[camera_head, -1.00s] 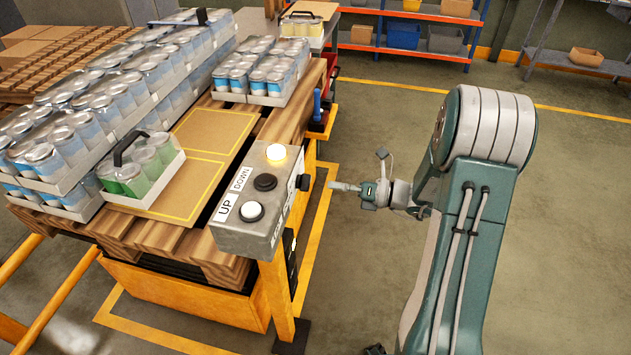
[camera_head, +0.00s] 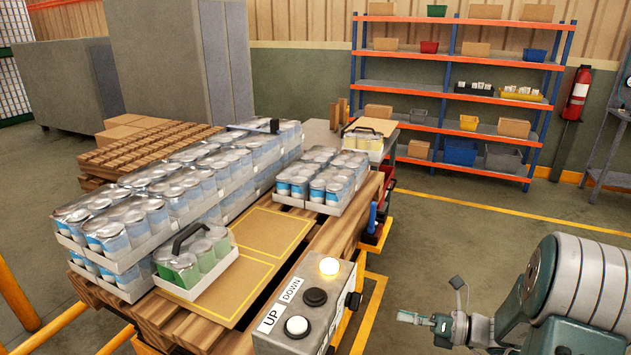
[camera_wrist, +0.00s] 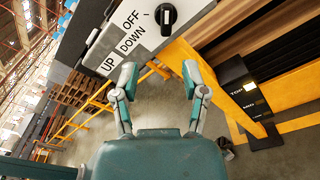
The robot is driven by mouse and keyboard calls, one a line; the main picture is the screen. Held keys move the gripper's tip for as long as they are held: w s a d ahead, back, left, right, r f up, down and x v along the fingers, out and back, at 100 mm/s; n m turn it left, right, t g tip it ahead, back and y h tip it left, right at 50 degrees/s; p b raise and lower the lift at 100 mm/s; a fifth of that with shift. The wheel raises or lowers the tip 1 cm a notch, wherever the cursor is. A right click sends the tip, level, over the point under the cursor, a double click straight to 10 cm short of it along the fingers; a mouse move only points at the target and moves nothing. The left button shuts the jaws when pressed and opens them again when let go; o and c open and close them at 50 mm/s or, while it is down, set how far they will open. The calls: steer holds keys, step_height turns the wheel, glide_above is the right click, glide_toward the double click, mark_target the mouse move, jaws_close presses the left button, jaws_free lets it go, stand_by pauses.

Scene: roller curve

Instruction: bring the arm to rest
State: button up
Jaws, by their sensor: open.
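My arm (camera_head: 582,285) reaches in from the lower right of the head view, with my gripper (camera_head: 418,318) pointing left. The gripper is to the right of the grey control box (camera_head: 305,315) and apart from it. In the wrist view my gripper (camera_wrist: 160,75) has its two fingers spread, with nothing between them. The control box (camera_wrist: 190,20) shows beyond the fingers, with a black knob and the labels UP, DOWN and OFF. In the head view the box has a lit button, a black button and a white button.
A wooden pallet (camera_head: 335,235) carries trays of blue cans (camera_head: 325,185) and a small tray of green cans (camera_head: 190,265). A yellow post (camera_wrist: 205,80) stands below the box. Shelves (camera_head: 450,130) and a fire extinguisher (camera_head: 577,95) are at the back.

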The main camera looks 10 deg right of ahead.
steer(key=s+a+r+n+g+h, duration=0.7)
steer(key=s+a+n, duration=0.4)
steer(key=n, duration=0.5)
steer(key=s+d+r+n+t+h, duration=0.1)
steer(key=s+r+n+t+h, duration=0.3)
steer(key=n, duration=1.1)
steer(key=s+r+h, duration=0.2)
steer(key=s+h, duration=0.2)
steer(key=shift+s+d+r+n+t+h, duration=0.2)
steer(key=shift+d+n+t+h, duration=0.1)
steer(key=shift+d+n+t, duration=0.1)
